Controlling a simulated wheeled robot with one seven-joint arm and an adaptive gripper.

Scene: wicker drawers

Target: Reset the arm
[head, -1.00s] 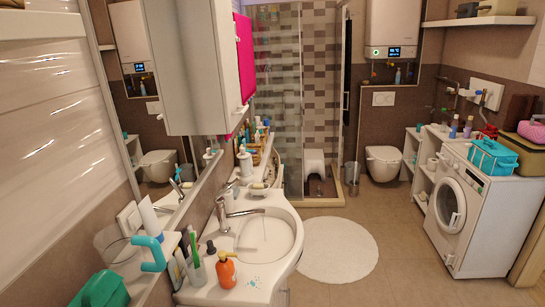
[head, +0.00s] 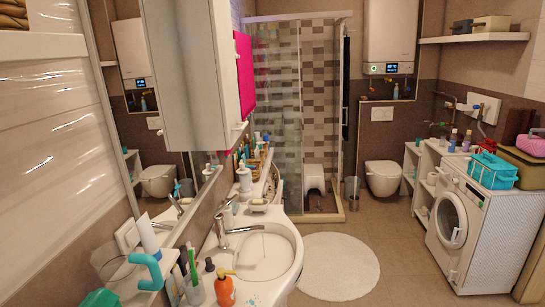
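Neither my arm nor my gripper is in view in the head view. I cannot tell whether the gripper is open or shut, or whether it holds anything. The task names no other object. The view looks over a bathroom with a white washbasin (head: 277,258) in front.
Bottles and an orange pump dispenser (head: 225,290) crowd the washbasin's left edge. A white cabinet (head: 190,75) hangs above it. A washing machine (head: 480,235) stands at the right, and a toilet (head: 383,178) at the back. The floor around the round white mat (head: 338,266) is clear.

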